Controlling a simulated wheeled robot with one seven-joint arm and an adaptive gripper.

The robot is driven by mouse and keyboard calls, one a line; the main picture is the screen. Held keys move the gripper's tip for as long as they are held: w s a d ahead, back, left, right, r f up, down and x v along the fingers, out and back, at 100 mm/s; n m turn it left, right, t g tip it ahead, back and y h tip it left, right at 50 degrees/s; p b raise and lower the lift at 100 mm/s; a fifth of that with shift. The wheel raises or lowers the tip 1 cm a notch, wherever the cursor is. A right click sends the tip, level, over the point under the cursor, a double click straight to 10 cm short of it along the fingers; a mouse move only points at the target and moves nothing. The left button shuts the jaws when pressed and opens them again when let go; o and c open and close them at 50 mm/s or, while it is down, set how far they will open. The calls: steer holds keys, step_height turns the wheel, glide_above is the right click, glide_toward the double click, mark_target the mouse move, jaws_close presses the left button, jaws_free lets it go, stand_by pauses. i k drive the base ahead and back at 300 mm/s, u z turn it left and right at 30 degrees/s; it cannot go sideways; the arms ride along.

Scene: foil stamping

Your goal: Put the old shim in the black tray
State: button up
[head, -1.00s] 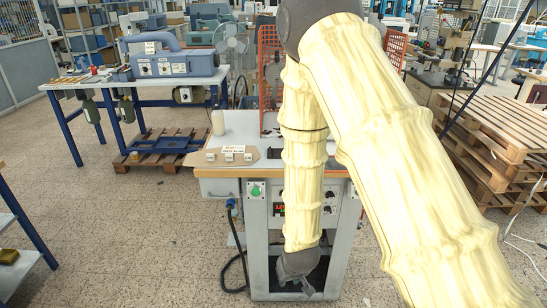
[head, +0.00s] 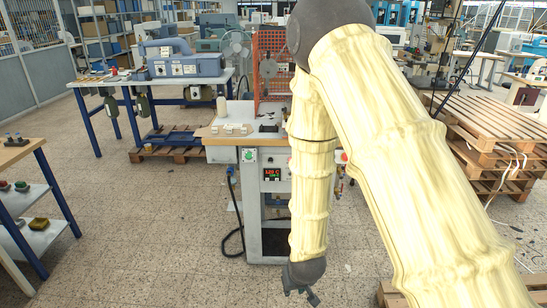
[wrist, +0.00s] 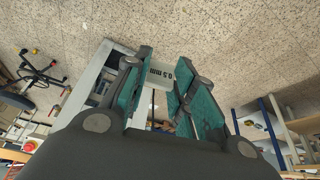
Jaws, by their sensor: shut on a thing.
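The shim is too small to make out there. I cannot pick out the black tray for sure. A small dark flat thing (head: 268,128) lies on the machine's table.
A wooden-topped bench (head: 18,152) with a lower shelf stands at the left. A blue-legged table (head: 150,82) with a blue machine is behind it. Stacked pallets (head: 490,130) stand at the right, partly behind my arm. The speckled floor between left bench and machine is clear.

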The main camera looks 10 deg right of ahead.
mark_target(268, 128)
steer(key=u, duration=0.85)
steer(key=i, duration=1.75)
steer(key=z, duration=0.8)
